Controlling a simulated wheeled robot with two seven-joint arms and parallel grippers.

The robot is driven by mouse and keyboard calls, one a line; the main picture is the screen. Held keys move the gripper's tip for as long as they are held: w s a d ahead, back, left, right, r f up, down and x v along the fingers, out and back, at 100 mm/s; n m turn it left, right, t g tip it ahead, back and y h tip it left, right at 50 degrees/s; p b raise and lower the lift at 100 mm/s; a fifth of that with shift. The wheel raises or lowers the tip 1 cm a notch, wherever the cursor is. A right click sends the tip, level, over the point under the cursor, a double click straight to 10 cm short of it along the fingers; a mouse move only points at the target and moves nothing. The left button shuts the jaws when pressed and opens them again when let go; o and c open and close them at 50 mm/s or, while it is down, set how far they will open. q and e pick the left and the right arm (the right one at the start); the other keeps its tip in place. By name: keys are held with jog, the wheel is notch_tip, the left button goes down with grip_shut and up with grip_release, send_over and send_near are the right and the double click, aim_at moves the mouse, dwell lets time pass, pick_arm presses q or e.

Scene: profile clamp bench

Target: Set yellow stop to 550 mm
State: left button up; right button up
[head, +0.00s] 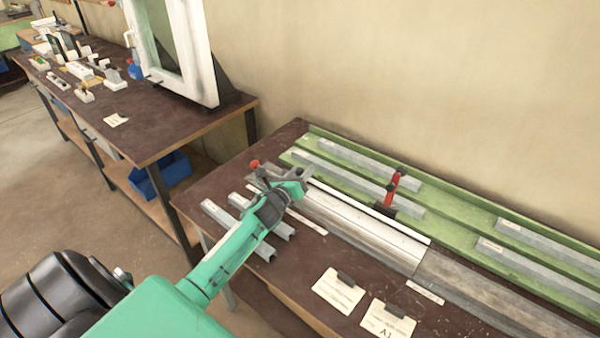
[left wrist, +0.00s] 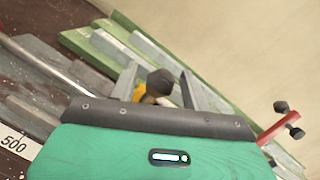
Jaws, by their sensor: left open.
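My left gripper (head: 303,174) is open over the left part of the grey rail (head: 355,222) on the near bench. In the left wrist view its two fingers (left wrist: 157,78) stand apart, with a black knob (left wrist: 160,82) between them. A small piece of the yellow stop (left wrist: 139,92) shows beside that knob; most of it is hidden. I cannot tell whether the fingers touch it. In the head view the yellow stop cannot be made out behind the gripper. A scale label reading 500 (left wrist: 14,143) lies at the lower left of the wrist view. My right gripper is not in view.
A green tray (head: 455,207) with grey profiles lies behind. Paper cards (head: 338,291) lie in front. A second bench (head: 165,130) stands left.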

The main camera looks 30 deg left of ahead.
pick_arm(q)
grip_shut()
jog(key=a+b, duration=0.1)
jog(key=a, duration=0.4)
jog(key=a+b, duration=0.1)
jog(key=a, duration=0.4)
jog(key=w+a+b, duration=0.1)
jog(key=a+b, duration=0.1)
jog(key=a, duration=0.3)
jog(key=shift+w+a, duration=0.1)
grip_release()
